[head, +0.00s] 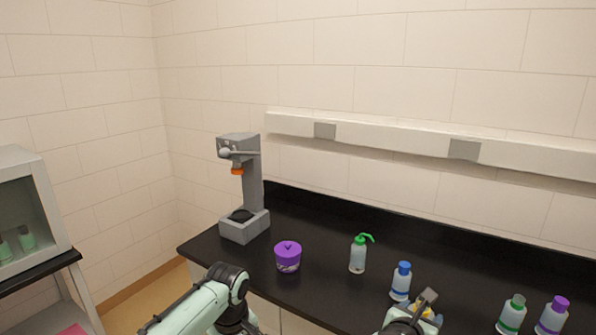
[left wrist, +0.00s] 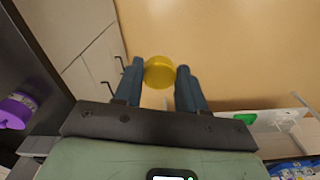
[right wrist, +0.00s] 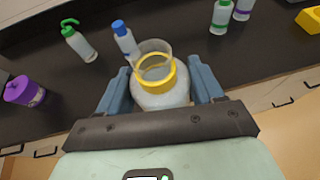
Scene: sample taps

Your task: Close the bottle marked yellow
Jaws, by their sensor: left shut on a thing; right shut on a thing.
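The open bottle with the yellow ring (right wrist: 160,97) is clear-whitish and uncapped, its mouth showing in the right wrist view. My right gripper (right wrist: 160,85) is shut on it, a finger on each side, in front of the bench. In the head view that gripper is partly cut off at the bottom edge. A round yellow cap (left wrist: 159,72) is between the fingertips of my left gripper (left wrist: 157,75), which is shut on it, over the floor and apart from the bottle. In the head view my left arm shows at the bottom, its fingertips out of sight.
A grey stand device (head: 245,190) is at the back left.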

